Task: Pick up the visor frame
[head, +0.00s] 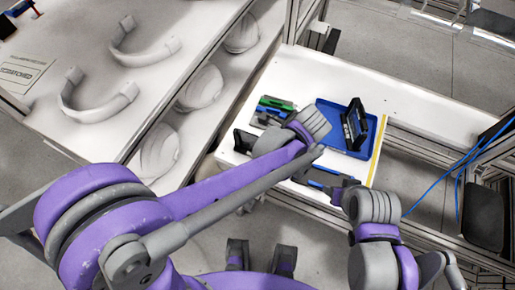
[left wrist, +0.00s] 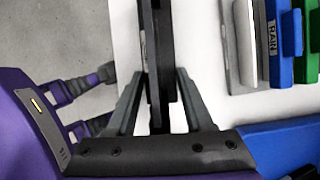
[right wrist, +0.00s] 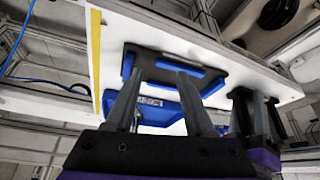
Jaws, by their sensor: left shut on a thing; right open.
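I take the visor frame (left wrist: 160,45) to be the narrow black slotted piece, seen edge-on in the left wrist view. My left gripper (left wrist: 160,82) is shut on it, with one finger on each side. In the head view its dark end (head: 243,142) shows at the table's left end, and my left arm covers the rest. I cannot tell whether it touches the table. My right gripper (right wrist: 158,82) is open. It points at a black piece with blue ends (right wrist: 175,65) near the table's near edge; nothing visible is held.
A blue tray (head: 370,148) holds a black upright item (head: 355,122). Green (head: 277,103) and blue labelled (left wrist: 290,35) blocks lie close beside the held piece. White helmet shells (head: 200,88) and grey curved bands (head: 100,105) sit at left. A yellow strip (head: 379,150) marks the table's right.

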